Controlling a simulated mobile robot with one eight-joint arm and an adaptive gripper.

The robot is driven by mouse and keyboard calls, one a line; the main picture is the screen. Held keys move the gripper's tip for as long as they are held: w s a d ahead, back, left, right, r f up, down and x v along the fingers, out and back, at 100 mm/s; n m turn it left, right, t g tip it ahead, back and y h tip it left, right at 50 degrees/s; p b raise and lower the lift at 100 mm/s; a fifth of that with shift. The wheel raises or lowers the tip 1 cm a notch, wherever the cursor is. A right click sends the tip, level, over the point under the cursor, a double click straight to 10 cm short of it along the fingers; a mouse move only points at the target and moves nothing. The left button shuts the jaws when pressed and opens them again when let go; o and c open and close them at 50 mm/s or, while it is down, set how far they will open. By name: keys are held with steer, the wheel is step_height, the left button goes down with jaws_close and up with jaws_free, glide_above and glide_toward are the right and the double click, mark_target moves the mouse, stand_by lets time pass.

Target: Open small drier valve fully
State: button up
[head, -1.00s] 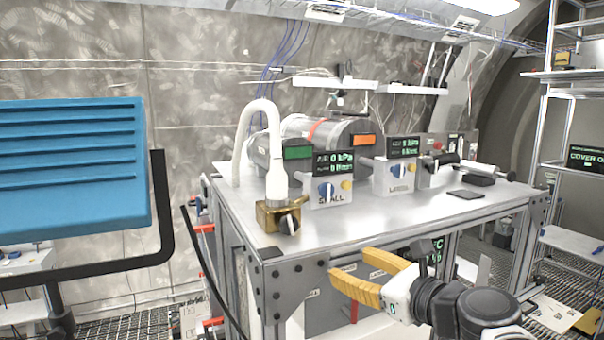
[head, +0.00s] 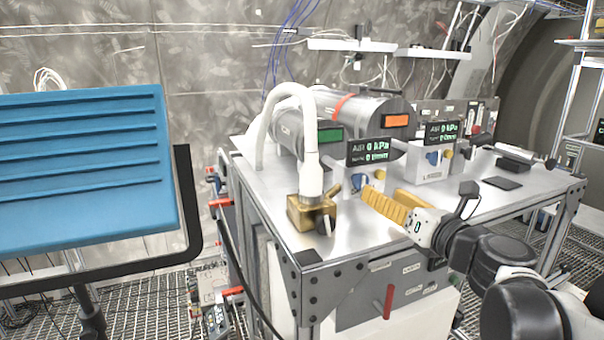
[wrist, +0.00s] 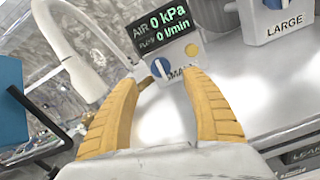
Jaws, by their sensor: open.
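The SMALL control box (head: 368,178) stands on the steel bench, with a blue knob (head: 360,181) and a display reading 0 kPa. My gripper's yellow fingers partly cover it in the head view. In the wrist view the blue knob (wrist: 159,68) with a white pointer and a yellow button (wrist: 192,50) show just beyond the fingertips, and part of the SMALL label is hidden. My gripper (head: 381,191) is open and empty in front of the box. In the wrist view the gripper (wrist: 166,78) has the knob slightly left between its tips. I see no clear contact.
A brass valve block (head: 312,213) with a white hose (head: 312,150) stands left of the box at the bench corner. The LARGE box (head: 432,160) is to the right. A blue panel (head: 80,170) on a black frame is at far left. The bench front is clear.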

mark_target(363, 181)
steer(key=p+x, duration=0.1)
steer(key=x, duration=0.8)
steer(key=shift+d+p, duration=0.1)
steer(key=shift+p, duration=0.2)
steer(key=c, duration=1.2)
